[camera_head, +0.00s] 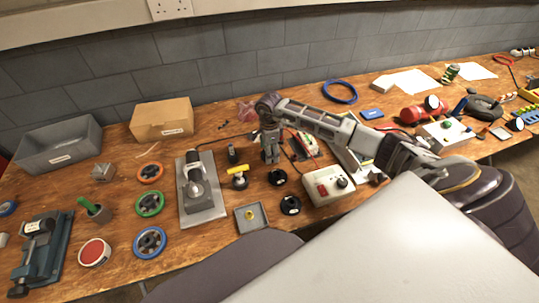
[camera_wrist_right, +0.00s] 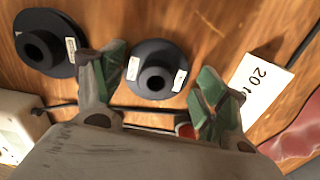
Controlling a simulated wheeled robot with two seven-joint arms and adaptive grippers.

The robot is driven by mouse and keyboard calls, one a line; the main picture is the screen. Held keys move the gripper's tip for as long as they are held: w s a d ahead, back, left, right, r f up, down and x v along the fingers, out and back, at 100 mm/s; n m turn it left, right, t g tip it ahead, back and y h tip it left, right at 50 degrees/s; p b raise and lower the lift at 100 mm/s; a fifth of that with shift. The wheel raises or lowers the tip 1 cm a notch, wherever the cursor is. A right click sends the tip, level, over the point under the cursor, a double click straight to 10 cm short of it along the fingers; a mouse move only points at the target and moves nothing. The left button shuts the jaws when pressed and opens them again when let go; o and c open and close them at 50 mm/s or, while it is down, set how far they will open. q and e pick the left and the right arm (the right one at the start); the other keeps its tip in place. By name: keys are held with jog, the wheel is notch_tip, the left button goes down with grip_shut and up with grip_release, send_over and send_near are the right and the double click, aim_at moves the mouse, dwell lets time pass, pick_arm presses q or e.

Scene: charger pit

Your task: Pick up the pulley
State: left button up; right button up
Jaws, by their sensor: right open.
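Two black round pulley-like parts with raised hubs and white labels lie on the wooden bench. One (camera_head: 278,176) is just in front of my right gripper (camera_head: 271,157); in the right wrist view it (camera_wrist_right: 157,69) shows between and slightly beyond the fingertips. The other (camera_head: 290,205) is nearer the bench's front edge, and in the wrist view it (camera_wrist_right: 46,44) is at upper left. My right gripper (camera_wrist_right: 157,90) is open, green-padded fingers apart, with nothing held. Whether a finger touches the nearer part cannot be told. My left gripper is not in view.
A control box (camera_head: 327,185) stands right of the pulleys. A yellow-topped part (camera_head: 239,172) and small square tray (camera_head: 251,217) are left. A grey plate with a tool (camera_head: 201,195) and coloured wheels (camera_head: 149,203) lie farther left. A white label (camera_wrist_right: 260,85) is beside one finger.

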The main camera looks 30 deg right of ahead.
dwell(0.3)
jog(key=c, duration=1)
jog(key=shift+r, duration=0.15)
jog(key=shift+r, duration=4.9)
